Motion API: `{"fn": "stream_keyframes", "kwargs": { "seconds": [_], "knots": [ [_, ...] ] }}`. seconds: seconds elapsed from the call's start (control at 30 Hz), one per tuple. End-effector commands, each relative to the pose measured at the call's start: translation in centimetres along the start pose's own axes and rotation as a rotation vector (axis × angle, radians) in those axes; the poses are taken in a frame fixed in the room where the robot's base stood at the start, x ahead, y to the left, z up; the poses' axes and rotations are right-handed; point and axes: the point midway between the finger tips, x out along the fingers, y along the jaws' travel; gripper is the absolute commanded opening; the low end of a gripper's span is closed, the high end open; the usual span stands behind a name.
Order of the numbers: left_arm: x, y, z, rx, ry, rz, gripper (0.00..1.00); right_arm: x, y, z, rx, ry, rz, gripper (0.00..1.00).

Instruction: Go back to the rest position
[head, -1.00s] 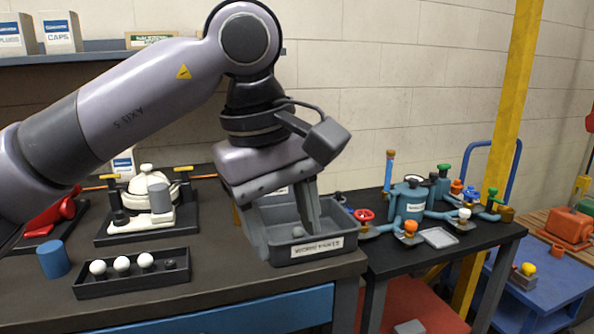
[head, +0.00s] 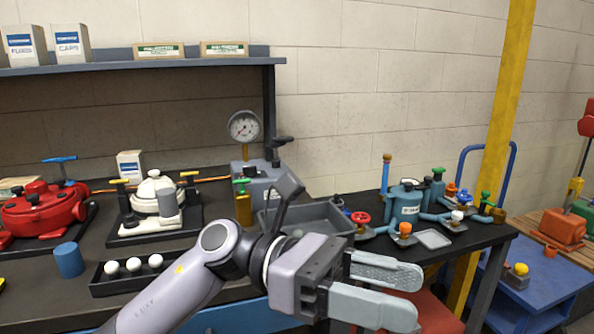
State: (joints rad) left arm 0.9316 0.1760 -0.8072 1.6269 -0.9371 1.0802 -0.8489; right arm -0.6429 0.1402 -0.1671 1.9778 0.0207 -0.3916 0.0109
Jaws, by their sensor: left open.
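My left gripper (head: 398,293) is in the lower middle of the head view, in front of the bench's front edge. Its two grey fingers are spread apart and point to the right, with nothing between them. My left arm comes in from the bottom left and bends at the elbow below the tray. The grey tray (head: 335,217) on the bench is partly hidden behind my wrist. My right gripper does not show.
The dark bench (head: 30,285) holds a red motor (head: 40,210), a white motor (head: 152,195), a blue cylinder (head: 69,260) and a black rack (head: 105,285) with white balls. A gauge (head: 244,127) stands behind. A side table with blue piping (head: 408,200) and a yellow post (head: 508,90) are right.

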Motion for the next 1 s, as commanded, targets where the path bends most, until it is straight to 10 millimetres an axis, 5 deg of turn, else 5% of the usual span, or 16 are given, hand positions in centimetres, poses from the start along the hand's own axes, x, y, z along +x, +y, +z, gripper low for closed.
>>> {"fn": "stream_keyframes", "kwargs": {
  "seconds": [0.27,0.47,0.77,1.0],
  "knots": [
    [-5.2,2.6,0.8,-0.507,-0.595,0.123,0.57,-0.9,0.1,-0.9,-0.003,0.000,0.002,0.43],
    [-11.4,4.8,-2.6,-0.883,-1.008,0.209,0.57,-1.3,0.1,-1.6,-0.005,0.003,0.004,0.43],
    [-20.6,4.5,-14.5,-1.433,-1.635,0.332,0.57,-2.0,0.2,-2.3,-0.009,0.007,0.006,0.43],
    [-25.1,-1.3,-27.4,-1.814,-2.161,0.434,0.57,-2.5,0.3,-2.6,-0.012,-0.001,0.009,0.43]
  ]
}}
